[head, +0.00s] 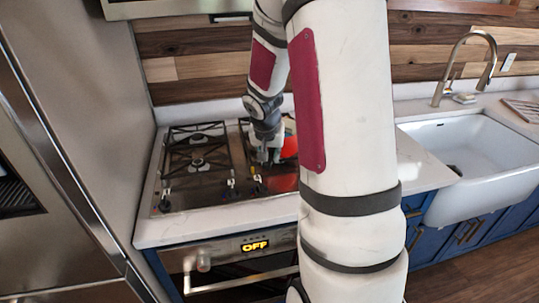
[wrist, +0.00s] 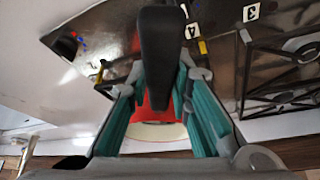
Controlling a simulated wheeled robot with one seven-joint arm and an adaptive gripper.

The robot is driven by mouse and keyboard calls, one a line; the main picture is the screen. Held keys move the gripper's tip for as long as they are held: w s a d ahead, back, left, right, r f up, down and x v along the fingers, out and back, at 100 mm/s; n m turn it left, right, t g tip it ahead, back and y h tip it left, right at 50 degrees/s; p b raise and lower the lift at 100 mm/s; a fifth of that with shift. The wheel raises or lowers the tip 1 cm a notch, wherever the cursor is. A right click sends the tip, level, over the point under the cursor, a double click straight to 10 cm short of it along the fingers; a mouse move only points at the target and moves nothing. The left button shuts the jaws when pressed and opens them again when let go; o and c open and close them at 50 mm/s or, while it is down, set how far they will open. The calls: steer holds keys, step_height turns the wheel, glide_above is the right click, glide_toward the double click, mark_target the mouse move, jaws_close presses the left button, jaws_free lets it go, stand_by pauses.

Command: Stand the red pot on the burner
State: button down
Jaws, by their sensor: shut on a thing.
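The red pot (head: 290,146) shows in the head view over the right side of the steel cooktop (head: 180,188), partly hidden behind my arm. A red patch on the steel below it looks like its reflection. My gripper (head: 266,154) is at the pot's left side. In the wrist view, my gripper's teal-padded fingers (wrist: 153,92) lie on either side of the pot's black handle (wrist: 156,50) and are shut on it. The red pot body (wrist: 154,112) and its pale rim show between the fingers. I cannot tell whether its base touches the cooktop. Left burners with black grates (head: 197,150) are bare.
Number tags 3 and 4 (wrist: 192,31) mark the cooktop near a black grate (wrist: 285,70). A white sink (head: 470,160) with a tall tap (head: 465,65) is at the right. A tall steel appliance (head: 50,170) bounds the left. The wooden backsplash (head: 200,55) stands behind.

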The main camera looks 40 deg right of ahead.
steer(key=shift+r, duration=0.1)
steer(key=c, duration=1.4)
jaws_free()
steer(key=shift+o, duration=0.2)
steer(key=v, duration=1.1)
steer(key=shift+s+a+r, duration=0.1)
steer(key=shift+r, duration=0.1)
steer(key=shift+a+r, duration=0.1)
steer(key=shift+r, duration=0.1)
